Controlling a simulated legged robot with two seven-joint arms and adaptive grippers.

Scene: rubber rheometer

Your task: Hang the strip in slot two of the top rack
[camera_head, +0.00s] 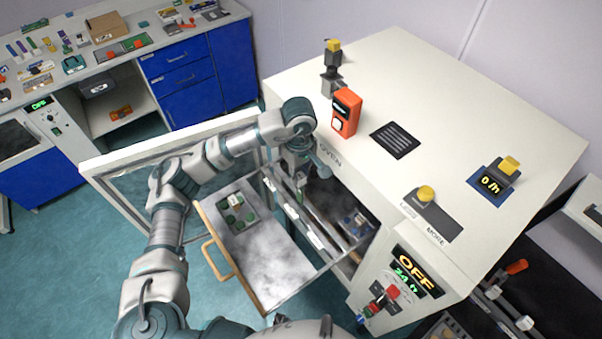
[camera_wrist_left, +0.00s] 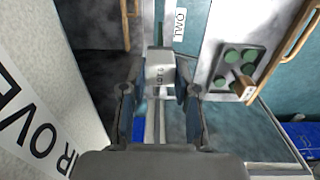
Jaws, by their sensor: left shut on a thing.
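My left gripper (camera_head: 300,170) reaches down at the oven's open front, over the rack bars (camera_head: 285,203). In the left wrist view its fingers (camera_wrist_left: 160,100) are shut on a grey clip-like block (camera_wrist_left: 159,72) with small lettering, seemingly the top of the strip. The strip's length below the block is hidden or too small to tell. A white label reading TWO (camera_wrist_left: 180,25) sits on a rail just right of and beyond the block. Whether the block touches the rack, I cannot tell. The right gripper is not in view.
The white oven (camera_head: 400,90) stands right, its glazed door (camera_head: 125,165) swung open left. A pulled-out shelf (camera_head: 270,262) with a wooden handle (camera_head: 217,258) carries a tray with green discs (camera_head: 237,212). An orange box (camera_head: 346,112) stands on the oven's top edge near my wrist.

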